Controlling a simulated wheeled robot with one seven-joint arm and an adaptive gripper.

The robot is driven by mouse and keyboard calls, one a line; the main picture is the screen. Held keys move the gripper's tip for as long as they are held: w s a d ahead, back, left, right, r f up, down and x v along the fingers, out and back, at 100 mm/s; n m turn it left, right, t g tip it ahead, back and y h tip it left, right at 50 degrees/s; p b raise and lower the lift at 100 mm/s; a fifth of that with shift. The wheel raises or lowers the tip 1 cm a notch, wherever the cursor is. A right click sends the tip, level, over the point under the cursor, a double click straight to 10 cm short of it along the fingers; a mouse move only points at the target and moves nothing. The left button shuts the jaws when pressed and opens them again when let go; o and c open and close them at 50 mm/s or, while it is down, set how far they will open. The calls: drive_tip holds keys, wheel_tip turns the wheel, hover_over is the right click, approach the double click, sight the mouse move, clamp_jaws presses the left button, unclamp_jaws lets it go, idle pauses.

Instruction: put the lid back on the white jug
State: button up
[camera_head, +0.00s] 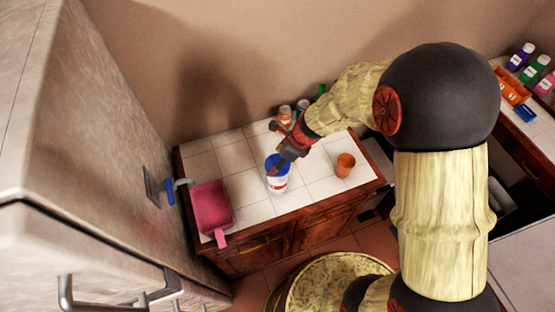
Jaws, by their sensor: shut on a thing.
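The white jug (279,185) stands upright on the tiled counter, with a red mark on its side. The blue lid (271,160) is at the top of the jug, partly hidden by my gripper. My gripper (279,163) is shut on the lid, reaching down from the upper right. I cannot tell from this view whether the lid is seated on the jug or held just above it.
An orange cup (345,165) stands to the right. Small bottles (285,113) stand behind my gripper. Tiles in front of the jug are clear.

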idle(0.3)
drive_tip(key=o, duration=0.9)
drive_tip(key=o, duration=0.4)
drive_tip(key=shift+o, duration=0.2)
drive_tip(key=shift+r, duration=0.1)
drive_tip(key=shift+r+p, duration=3.45)
clamp_jaws()
